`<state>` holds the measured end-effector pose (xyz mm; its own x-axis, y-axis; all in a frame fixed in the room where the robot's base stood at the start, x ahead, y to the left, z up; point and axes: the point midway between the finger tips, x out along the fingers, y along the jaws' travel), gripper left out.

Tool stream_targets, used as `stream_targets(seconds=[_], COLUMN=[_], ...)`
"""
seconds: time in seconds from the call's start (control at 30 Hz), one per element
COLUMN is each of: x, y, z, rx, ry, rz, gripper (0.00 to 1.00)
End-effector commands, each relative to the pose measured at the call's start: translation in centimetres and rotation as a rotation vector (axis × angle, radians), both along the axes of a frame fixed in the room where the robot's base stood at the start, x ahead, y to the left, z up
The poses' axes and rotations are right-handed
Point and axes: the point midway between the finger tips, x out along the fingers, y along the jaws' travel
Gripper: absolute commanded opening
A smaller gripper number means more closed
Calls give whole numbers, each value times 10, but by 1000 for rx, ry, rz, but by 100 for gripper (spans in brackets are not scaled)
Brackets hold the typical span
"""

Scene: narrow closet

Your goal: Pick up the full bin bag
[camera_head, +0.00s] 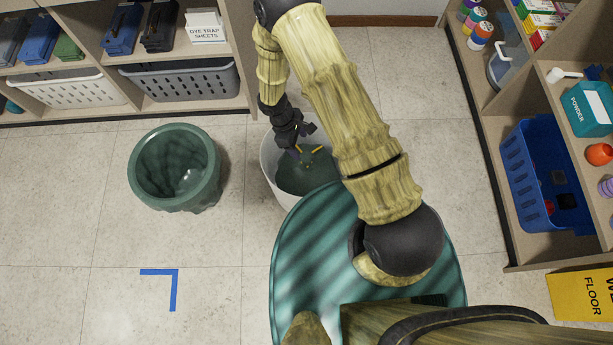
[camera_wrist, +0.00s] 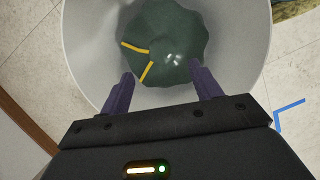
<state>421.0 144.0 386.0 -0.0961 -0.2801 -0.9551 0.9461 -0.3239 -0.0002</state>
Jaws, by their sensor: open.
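The full bin bag is dark green with yellow ties (camera_head: 306,176) and sits inside a white bin (camera_head: 269,165). In the wrist view the bag (camera_wrist: 168,45) lies below my gripper, with two yellow tie ends standing out at its left side. The white bin's wall (camera_wrist: 240,40) surrounds it. My gripper (camera_head: 305,140) is over the bin's mouth, and my arm hides part of the bin's right side. In the wrist view my gripper (camera_wrist: 161,82) has its two purple fingers wide apart with nothing held between them. I cannot tell whether the fingertips touch the bag.
A green open bin (camera_head: 175,168) stands left of the white bin. Shelves with a white basket (camera_head: 68,90) and a grey basket (camera_head: 180,82) line the back. A right shelf holds a blue crate (camera_head: 545,180). A yellow floor sign (camera_head: 582,296) is lower right. Floor around the blue corner mark (camera_head: 172,283) is clear.

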Motion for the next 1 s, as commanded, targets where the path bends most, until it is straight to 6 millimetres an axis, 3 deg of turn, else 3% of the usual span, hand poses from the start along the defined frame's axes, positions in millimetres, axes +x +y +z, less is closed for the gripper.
stream_targets(seconds=[0.03,0.2,0.63,1.0], x=[-2,-3,-4,-12], y=[-3,-9,-11,-24], z=[-13,-33,-38,-83], rx=[-2,-1,0,0], ry=[2,0,0,0], rz=[0,0,1,0], gripper=[63,63,63,63])
